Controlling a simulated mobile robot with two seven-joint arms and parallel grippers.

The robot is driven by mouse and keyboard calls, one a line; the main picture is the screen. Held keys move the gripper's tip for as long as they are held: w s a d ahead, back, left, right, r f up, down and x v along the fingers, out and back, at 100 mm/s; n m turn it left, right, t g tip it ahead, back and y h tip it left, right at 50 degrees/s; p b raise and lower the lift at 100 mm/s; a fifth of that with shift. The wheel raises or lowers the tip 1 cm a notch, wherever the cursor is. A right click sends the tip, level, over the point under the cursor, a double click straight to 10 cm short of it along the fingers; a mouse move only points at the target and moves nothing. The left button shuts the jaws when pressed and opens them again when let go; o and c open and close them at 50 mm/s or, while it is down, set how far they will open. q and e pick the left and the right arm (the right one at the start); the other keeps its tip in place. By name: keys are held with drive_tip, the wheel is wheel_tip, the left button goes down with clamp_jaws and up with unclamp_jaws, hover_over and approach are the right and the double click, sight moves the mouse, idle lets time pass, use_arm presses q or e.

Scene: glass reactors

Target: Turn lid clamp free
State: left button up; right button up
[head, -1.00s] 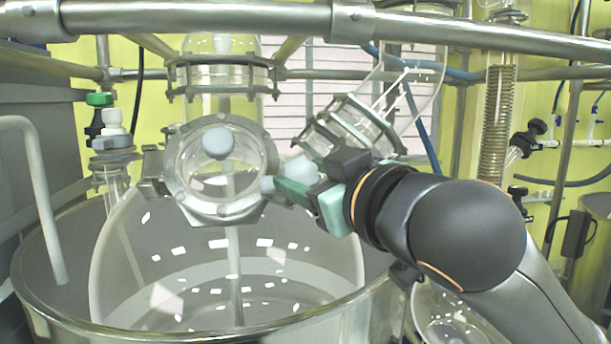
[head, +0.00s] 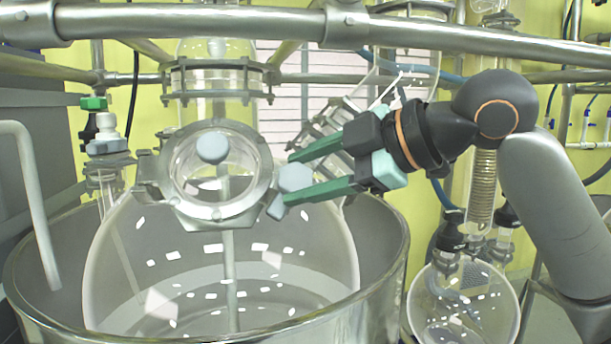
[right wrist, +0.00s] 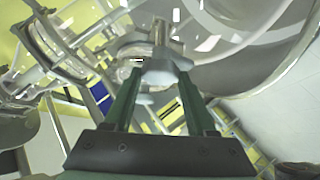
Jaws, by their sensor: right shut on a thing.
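The round glass lid (head: 212,177) in its metal clamp ring (head: 185,213) sits tilted toward me on the front of the big glass vessel. A pale round knob stands on the lid's middle. The pale blue-grey clamp knob (head: 294,178) is at the ring's right side. My right gripper (head: 290,180) reaches it from the right, with green fingers above and below it, shut on it. In the right wrist view the grey knob (right wrist: 160,72) sits between the fingertips, with a metal rod beyond it. The fingers hide part of the clamp. My left gripper is not in view.
A steel rail (head: 420,36) crosses above the vessel. A steel tub (head: 385,262) surrounds the vessel below. A flanged glass neck (head: 218,82) stands behind the lid. A smaller round flask (head: 462,305) hangs at the lower right. A bent steel pipe (head: 38,215) stands at the left.

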drive_tip(key=shift+w+r+n+g+h, duration=0.15)
drive_tip(key=shift+n+g+h, duration=0.15)
drive_tip(key=shift+n+g, duration=0.7)
drive_tip(key=shift+n, duration=0.4)
drive_tip(key=o, duration=1.4)
drive_tip(key=shift+d, duration=0.1)
drive_tip(key=b+v, duration=0.1)
drive_tip(key=v, duration=1.1)
drive_tip(key=shift+s+d+r, duration=0.1)
drive_tip(key=shift+s+r, duration=0.05)
drive_tip(key=shift+s, duration=0.05)
